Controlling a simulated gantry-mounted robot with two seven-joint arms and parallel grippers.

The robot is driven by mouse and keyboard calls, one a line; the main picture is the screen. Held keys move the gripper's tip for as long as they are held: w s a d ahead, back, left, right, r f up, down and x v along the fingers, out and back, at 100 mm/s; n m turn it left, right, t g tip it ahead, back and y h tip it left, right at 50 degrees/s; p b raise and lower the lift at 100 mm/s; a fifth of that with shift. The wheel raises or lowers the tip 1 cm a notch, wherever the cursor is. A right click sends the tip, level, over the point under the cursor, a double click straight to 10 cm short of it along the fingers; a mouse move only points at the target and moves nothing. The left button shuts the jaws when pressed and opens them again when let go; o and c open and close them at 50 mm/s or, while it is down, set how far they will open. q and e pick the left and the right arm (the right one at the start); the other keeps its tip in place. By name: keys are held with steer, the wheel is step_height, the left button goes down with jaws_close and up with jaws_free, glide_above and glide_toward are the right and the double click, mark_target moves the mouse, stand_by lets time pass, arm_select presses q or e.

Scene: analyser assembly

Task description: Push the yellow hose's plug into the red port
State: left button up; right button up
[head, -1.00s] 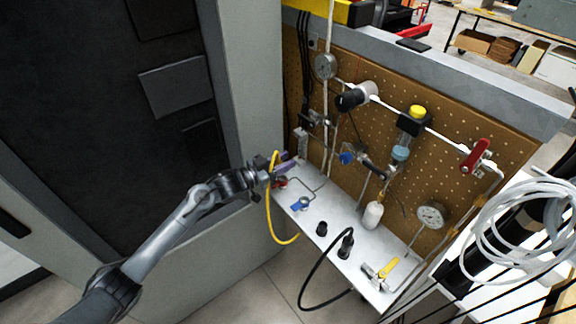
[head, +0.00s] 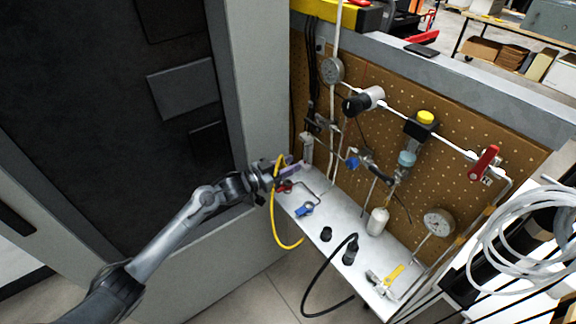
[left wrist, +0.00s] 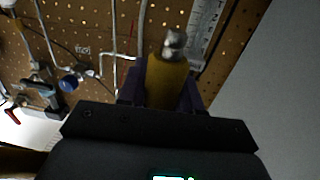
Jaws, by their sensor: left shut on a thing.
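The yellow hose (head: 273,222) hangs in a loop from my left gripper (head: 286,164), beside the left end of the white shelf. My left gripper is shut on the hose's plug. In the left wrist view, the yellow plug (left wrist: 166,80) sits between the purple fingers (left wrist: 160,95), and its silver tip (left wrist: 174,40) points away from the gripper. A small red fitting, apparently the red port (head: 285,187), is on the shelf just below the gripper. The plug appears apart from it. The port's opening cannot be made out. My right gripper is in neither current view.
The white shelf (head: 335,222) also holds a blue-handled valve (head: 304,209), black fittings (head: 326,234), a black hose (head: 309,289) and a yellow-handled valve (head: 394,273). The pegboard (head: 450,150) behind carries pipes and gauges. A grey cabinet wall (head: 262,90) stands left of the shelf.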

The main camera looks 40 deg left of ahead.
arm_select(q)
steer(key=shift+w+f, duration=0.15)
steer(key=shift+f, duration=0.05)
steer(key=shift+w+d+f+b, duration=0.3)
steer(key=shift+w+f+b, duration=0.2)
steer(key=shift+b, duration=0.15)
steer(key=shift+w, duration=0.1)
steer(key=shift+f, duration=0.15)
stand_by(0.6)
steer(key=shift+f, duration=0.15)
stand_by(0.5)
steer(key=shift+f, duration=0.45)
stand_by(0.4)
steer(key=shift+f, duration=0.5)
stand_by(0.4)
steer(key=o, duration=1.1)
steer(key=shift+o, duration=0.2)
